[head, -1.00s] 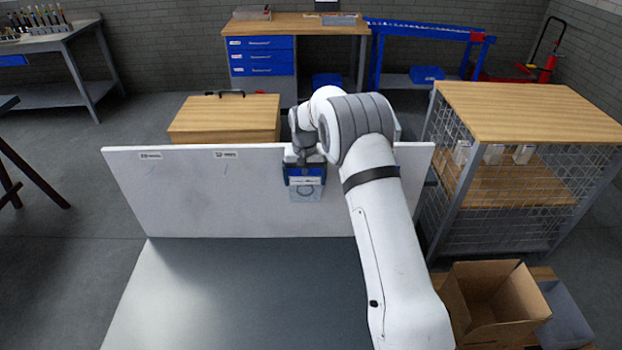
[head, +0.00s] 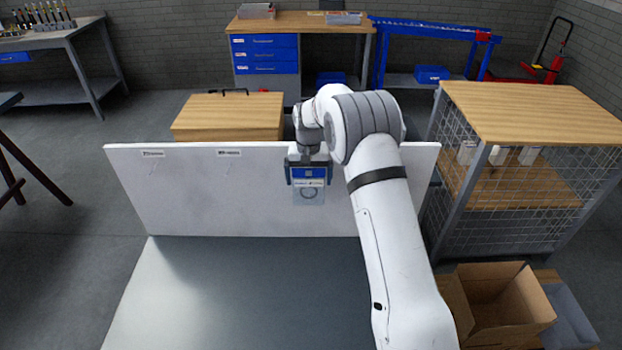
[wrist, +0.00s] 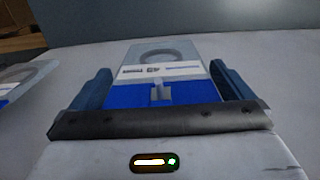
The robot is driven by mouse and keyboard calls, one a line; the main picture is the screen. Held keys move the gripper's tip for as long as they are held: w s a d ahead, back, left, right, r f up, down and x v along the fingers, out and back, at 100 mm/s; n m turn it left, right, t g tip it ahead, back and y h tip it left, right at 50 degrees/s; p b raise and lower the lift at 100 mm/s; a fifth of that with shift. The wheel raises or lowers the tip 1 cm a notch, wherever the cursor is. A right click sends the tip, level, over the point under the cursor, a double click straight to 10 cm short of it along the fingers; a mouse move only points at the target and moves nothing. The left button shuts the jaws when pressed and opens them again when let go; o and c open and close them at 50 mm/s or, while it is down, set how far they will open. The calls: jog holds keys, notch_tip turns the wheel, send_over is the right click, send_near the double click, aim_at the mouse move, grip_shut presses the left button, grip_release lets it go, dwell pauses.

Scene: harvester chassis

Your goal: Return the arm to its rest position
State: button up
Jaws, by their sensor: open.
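My gripper (head: 308,181) is in front of the upright white board, right of its middle. It is open, with one dark finger on each side of a blue-topped clear packet (head: 308,196). The packet is upright and holds a ring-shaped part. In the wrist view my gripper (wrist: 160,74) straddles the packet (wrist: 160,56), with gaps between the packet and both fingers. A small pale hook (wrist: 160,91) shows at the packet's blue header. My arm reaches up from the lower right and bends down to the board.
The white board (head: 190,190) carries two labels and thin hooks on its left. Another clear packet (wrist: 22,78) shows at the wrist view's left edge. A mesh-sided wooden-top cabinet (head: 530,105) and an open cardboard box (head: 500,305) stand right. The grey tabletop (head: 240,295) is clear.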

jog(key=r, duration=0.6)
jog(key=shift+w+b, duration=0.35)
jog(key=shift+b, duration=0.05)
jog(key=shift+s+r, duration=0.1)
jog(key=shift+r, duration=0.6)
jog(key=shift+s+d+r, duration=0.1)
jog(key=shift+s+r, duration=0.1)
jog(key=shift+r, duration=0.2)
jog(key=s+d+r+t, duration=0.1)
jog(key=s+d+r, duration=0.45)
jog(key=s, duration=0.25)
jog(key=s+d+r+t, duration=0.1)
jog(key=s+d+r, duration=0.3)
jog(key=s+r, duration=0.35)
jog(key=s+d+f, duration=0.1)
jog(key=s+d, duration=0.2)
jog(key=s, duration=0.9)
jog(key=s+d+f+t, duration=0.1)
jog(key=s+d, duration=0.2)
jog(key=s, duration=0.9)
jog(key=shift+t, duration=0.3)
jog(key=shift+c, duration=0.2)
